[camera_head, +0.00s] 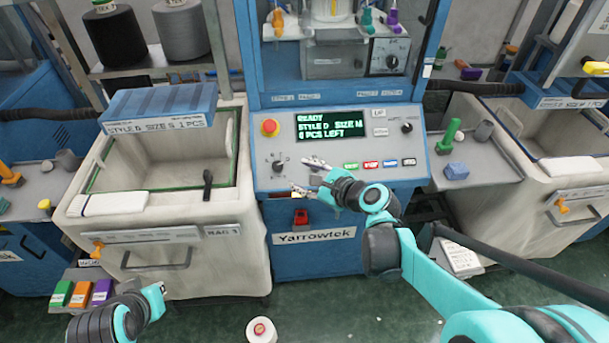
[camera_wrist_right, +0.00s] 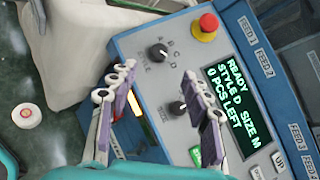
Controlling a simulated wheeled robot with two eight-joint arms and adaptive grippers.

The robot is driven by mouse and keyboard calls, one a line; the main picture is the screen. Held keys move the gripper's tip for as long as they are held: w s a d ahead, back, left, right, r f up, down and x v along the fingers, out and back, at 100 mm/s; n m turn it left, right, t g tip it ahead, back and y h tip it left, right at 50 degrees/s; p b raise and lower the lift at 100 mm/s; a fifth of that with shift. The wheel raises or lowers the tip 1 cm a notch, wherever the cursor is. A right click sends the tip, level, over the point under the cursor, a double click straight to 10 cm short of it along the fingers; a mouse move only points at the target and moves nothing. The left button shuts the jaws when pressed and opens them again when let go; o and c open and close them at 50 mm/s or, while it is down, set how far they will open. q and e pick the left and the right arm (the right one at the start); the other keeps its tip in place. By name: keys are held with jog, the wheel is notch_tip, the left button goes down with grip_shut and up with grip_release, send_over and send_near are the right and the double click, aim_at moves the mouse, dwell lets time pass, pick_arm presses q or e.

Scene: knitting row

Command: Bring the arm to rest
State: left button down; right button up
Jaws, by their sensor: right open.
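My right gripper (camera_head: 309,176) is open and empty in front of the blue knitting machine's control panel (camera_head: 376,172). In the right wrist view its two fingers (camera_wrist_right: 157,84) stand apart over the panel. The style dial (camera_wrist_right: 157,53) and the size dial (camera_wrist_right: 177,107) show between and beyond them; touching cannot be told. The right arm (camera_head: 425,275) reaches in from the lower right. My left gripper (camera_head: 153,297) is low at the left, before the cream bin; its jaws are too small and turned to read.
The screen (camera_head: 331,125) reads READY, STYLE D, SIZE M, 0 PCS LEFT. A red stop button (camera_head: 270,127) sits left of it. A cream bin (camera_head: 165,255) stands left of the machine. A white-and-red spool (camera_head: 261,331) is on the green floor. Another bin (camera_head: 575,215) stands right.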

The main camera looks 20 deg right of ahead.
jog(key=shift+s, duration=0.15)
dwell(0.4)
jog(key=s+a+f+n+g+h, duration=0.1)
jog(key=s+n+g+h, duration=0.1)
jog(key=s+n, duration=0.5)
jog(key=s+a+f+n+g+h, duration=0.2)
jog(key=s+n, duration=0.6)
jog(key=n, duration=1.1)
jog(key=shift+a+f+g, duration=0.3)
jog(key=shift+g, duration=0.4)
